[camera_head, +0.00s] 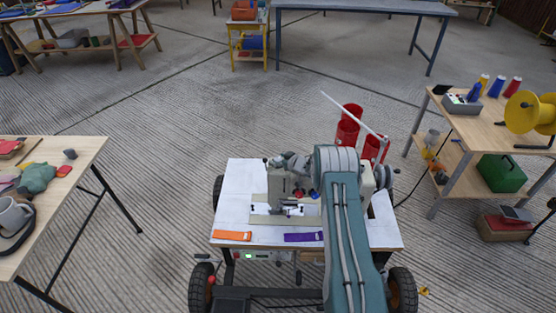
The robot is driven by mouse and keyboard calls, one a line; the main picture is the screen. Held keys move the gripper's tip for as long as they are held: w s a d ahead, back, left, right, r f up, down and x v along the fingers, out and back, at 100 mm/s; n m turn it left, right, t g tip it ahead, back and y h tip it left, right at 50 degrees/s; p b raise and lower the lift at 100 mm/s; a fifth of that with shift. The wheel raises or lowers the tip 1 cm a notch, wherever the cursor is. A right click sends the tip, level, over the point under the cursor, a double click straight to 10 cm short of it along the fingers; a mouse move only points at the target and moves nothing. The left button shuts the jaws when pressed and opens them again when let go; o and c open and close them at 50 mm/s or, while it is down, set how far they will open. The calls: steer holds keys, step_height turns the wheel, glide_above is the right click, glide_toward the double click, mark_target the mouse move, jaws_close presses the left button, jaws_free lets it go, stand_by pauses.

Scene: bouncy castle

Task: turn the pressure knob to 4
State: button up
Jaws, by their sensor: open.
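A beige sewing machine (278,186) stands on a white wheeled table (240,176) in the middle of the head view. Small red and blue parts (306,193) show low on its front; I cannot tell which part is the pressure knob, and no number can be read. My teal arm rises in front and hides the machine's right part. My gripper (289,162) seems to be the dark grey shape at the top of the machine's head, to the left of my arm. It is open and holds nothing I can see. I cannot tell if it touches the machine.
An orange strip (232,236) and a purple strip (303,237) lie on the table's front edge. A workbench (475,128) with spools is at right; another table (60,190) is at left. Floor between is clear.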

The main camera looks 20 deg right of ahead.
jaws_close()
steer(key=shift+m+h, duration=0.4)
steer(key=shift+a+m+t+h, duration=0.1)
steer(key=shift+m+t+h, duration=0.5)
steer(key=shift+m+h, duration=1.9)
steer(key=shift+h, duration=0.4)
steer(key=shift+m+h, duration=0.3)
